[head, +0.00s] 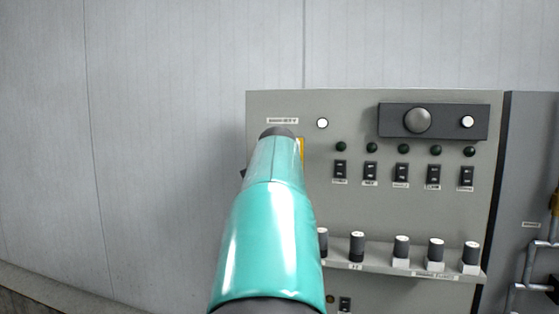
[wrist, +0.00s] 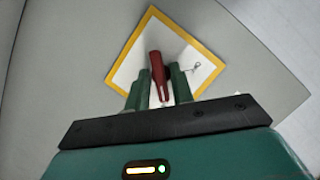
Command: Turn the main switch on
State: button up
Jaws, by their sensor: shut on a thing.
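The main switch shows in the wrist view as a dark red handle (wrist: 157,72) on a white plate with a yellow border (wrist: 205,50). My gripper (wrist: 161,85) has its two green fingers on either side of the handle's lower part and is shut on it. The handle stands nearly upright in that picture, while the plate looks turned. In the head view my teal arm covers the switch; only a strip of the yellow border (head: 301,150) shows beside it. The gripper's fingers are hidden there.
The grey control panel (head: 285,103) stands against a pale wall. It carries a dark box with a round knob (head: 417,120), several small black switches (head: 402,172) under dark green lamps, and a ledge with several black-and-white knobs (head: 401,247). Pipes (head: 530,265) run at the far right.

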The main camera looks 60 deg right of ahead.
jog(key=shift+m+t, duration=0.3)
jog(key=shift+m, duration=0.1)
jog(key=o, duration=0.7)
jog(key=shift+a, duration=0.1)
jog(key=v, duration=1.3)
jog(key=shift+a, duration=0.35)
jog(key=shift+s+r, duration=0.1)
jog(key=shift+s, duration=0.05)
